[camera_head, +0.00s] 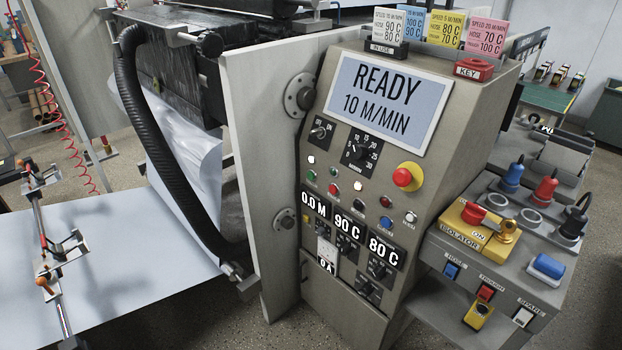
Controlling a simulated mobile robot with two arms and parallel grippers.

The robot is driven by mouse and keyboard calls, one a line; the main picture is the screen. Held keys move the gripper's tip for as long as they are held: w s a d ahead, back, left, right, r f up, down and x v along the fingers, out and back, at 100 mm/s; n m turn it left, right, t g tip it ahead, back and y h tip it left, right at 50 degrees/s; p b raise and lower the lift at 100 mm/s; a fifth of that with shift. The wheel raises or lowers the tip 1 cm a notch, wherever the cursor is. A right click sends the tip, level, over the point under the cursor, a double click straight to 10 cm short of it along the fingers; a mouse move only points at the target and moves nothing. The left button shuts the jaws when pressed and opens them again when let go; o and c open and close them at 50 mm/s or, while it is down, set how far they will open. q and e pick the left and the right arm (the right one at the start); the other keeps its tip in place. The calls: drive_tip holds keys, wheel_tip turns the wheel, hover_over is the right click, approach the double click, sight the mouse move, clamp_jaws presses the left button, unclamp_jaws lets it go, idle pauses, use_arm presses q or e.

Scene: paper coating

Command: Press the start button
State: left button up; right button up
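The control panel (350,200) stands in the middle of the head view, its sloped face towards me. Its screen (387,100) reads READY and 10 M/MIN. Below it are small round buttons, among them a green button (312,175), a red button (333,189), a blue button (386,222) and a white button (410,217). Their labels are too small to read, so I cannot tell which is the start button. A red mushroom button on a yellow base (407,176) sits to their right. Neither of my grippers shows, and nothing covers the buttons.
A yellow isolator box (468,228) and plugs stand on a side unit at right. A KEY holder (474,69) and coloured cards sit on the panel's top. A black hose (160,150) and pale sheet (120,255) lie left. Space before the panel looks free.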

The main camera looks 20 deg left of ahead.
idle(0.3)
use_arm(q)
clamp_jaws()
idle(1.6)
